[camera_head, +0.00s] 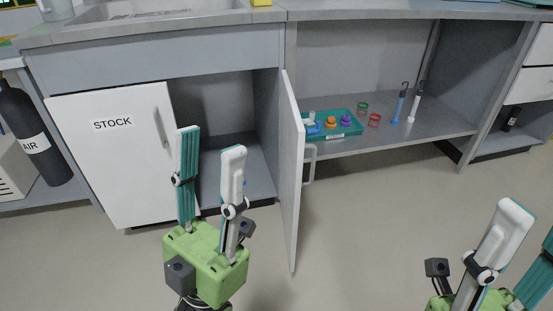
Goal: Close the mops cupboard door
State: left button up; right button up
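A white cupboard door (291,180) under the sink counter stands open, swung out towards me and seen nearly edge-on. Its handle (311,165) shows on its right side. No label shows on it, so I cannot read whether it is the mops door. The compartment to its left (225,120) is open and dark inside. My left gripper (211,142) is open and empty, in front of that compartment and left of the door, apart from it in the picture. My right gripper (534,222) is at the bottom right, partly cut off, with its fingers apart and nothing seen between them.
A white door marked STOCK (112,160) covers the left part of the cupboard. Right of the open door, an open shelf (350,143) bears a teal tray (353,125) and small items. A black AIR cylinder (35,135) stands at the left. The floor in front is clear.

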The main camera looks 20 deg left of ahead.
aim_at(293, 145)
jog(key=i+l+u, duration=0.35)
jog(key=i+u, duration=0.15)
jog(key=i+l+u, duration=0.5)
jog(key=k+l, duration=0.05)
